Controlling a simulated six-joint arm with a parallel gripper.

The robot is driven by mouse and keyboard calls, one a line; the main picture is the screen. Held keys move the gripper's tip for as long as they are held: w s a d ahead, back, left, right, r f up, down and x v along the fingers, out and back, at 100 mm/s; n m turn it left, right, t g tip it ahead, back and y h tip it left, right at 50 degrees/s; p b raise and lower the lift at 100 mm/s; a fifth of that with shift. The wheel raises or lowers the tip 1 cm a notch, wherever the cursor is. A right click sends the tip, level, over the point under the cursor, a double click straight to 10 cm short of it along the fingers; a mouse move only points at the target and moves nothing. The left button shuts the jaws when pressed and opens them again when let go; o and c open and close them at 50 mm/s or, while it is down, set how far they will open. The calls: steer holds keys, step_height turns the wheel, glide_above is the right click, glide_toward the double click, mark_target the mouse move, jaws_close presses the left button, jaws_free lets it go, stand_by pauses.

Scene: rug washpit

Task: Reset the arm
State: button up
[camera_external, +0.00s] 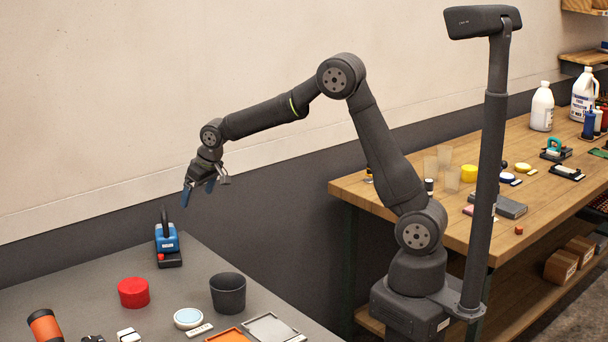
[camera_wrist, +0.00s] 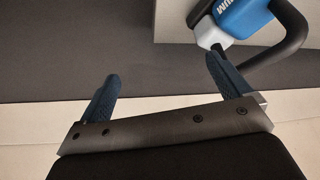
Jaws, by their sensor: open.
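My gripper (camera_external: 199,190) hangs in the air to the left of my base, above the back of the grey table, with its fingers pointing down. In the wrist view my gripper (camera_wrist: 158,80) has its two blue fingers spread wide apart with nothing between them. A blue device with a black handle (camera_external: 167,241) stands on the table below and left of the gripper. Part of this blue device (camera_wrist: 244,16) shows at the top right of the wrist view, beyond the right fingertip. I cannot tell the distance between them there.
The grey table (camera_external: 205,258) holds a red round container (camera_external: 133,292), a dark cup (camera_external: 228,293), a white round dish (camera_external: 188,318), an orange tray (camera_external: 229,335) and a grey tray (camera_external: 270,328). A wall (camera_external: 120,100) stands behind. A wooden bench (camera_external: 440,222) with bottles is at right.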

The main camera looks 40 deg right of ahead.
steer(key=d+f+m, duration=0.1)
steer(key=d+f, duration=0.2)
steer(key=d, duration=0.5)
steer(key=s+d+f+m, duration=0.1)
steer(key=d+f, duration=0.3)
steer(key=d, duration=0.4)
steer(key=s+d+f+m+h, duration=0.1)
steer(key=d+f, duration=0.3)
steer(key=d, duration=0.4)
steer(key=shift+s+d, duration=0.15)
steer(key=shift+s, duration=0.05)
